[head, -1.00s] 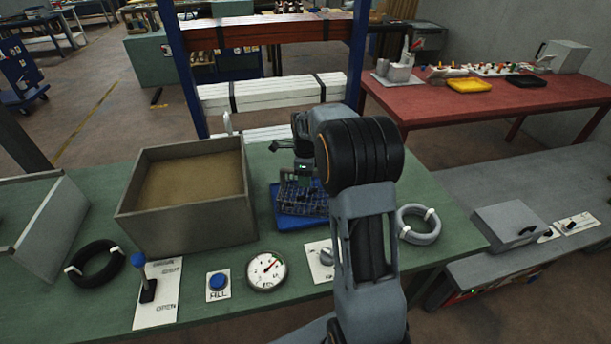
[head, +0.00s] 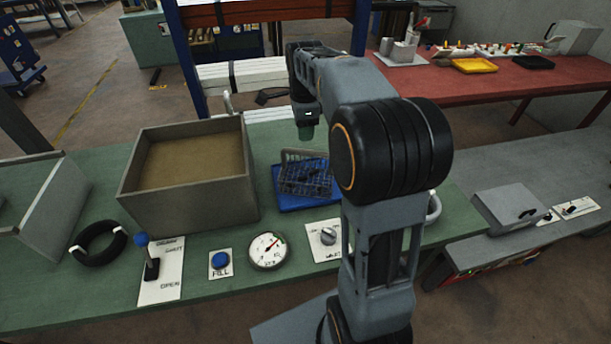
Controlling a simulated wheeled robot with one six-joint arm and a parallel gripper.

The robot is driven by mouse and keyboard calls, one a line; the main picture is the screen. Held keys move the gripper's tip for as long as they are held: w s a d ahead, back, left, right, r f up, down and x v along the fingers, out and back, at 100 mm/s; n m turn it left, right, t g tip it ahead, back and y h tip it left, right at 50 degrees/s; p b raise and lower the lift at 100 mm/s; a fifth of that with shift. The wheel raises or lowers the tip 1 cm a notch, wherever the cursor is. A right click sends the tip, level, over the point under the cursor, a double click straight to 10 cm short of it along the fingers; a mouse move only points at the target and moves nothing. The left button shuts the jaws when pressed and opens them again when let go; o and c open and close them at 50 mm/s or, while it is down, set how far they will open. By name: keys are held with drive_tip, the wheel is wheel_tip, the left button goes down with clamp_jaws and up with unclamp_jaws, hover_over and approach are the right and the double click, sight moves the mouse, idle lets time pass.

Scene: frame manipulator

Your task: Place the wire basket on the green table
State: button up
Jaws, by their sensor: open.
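The wire basket (head: 305,180), grey with a raised handle, sits on a blue tray (head: 297,206) on the green table (head: 205,284). The tray lies right of a large grey box. My gripper (head: 270,97) is beyond and above the basket, at the upper left of my raised wrist, apart from the basket. It is open, and nothing shows in it. My arm passes close to the right side of the tray and hides part of the table there.
An open grey box (head: 190,207) with a brown inside stands left of the tray. In front are a lever (head: 150,262), a blue button (head: 220,260), a gauge (head: 268,250) and a knob (head: 328,236). A red table (head: 480,90) stands behind right.

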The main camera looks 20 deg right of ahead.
drive_tip(key=s+a+f+n+t, duration=0.1)
drive_tip(key=s+a+n, duration=0.3)
drive_tip(key=s+n, duration=0.5)
drive_tip(key=s+a+f+n+t, duration=0.2)
drive_tip(key=s+a+f+n, duration=0.1)
drive_tip(key=s+n, duration=0.7)
drive_tip(key=shift+a+f+n, duration=0.25)
drive_tip(key=shift+a+n, duration=0.5)
drive_tip(key=shift+n, duration=0.25)
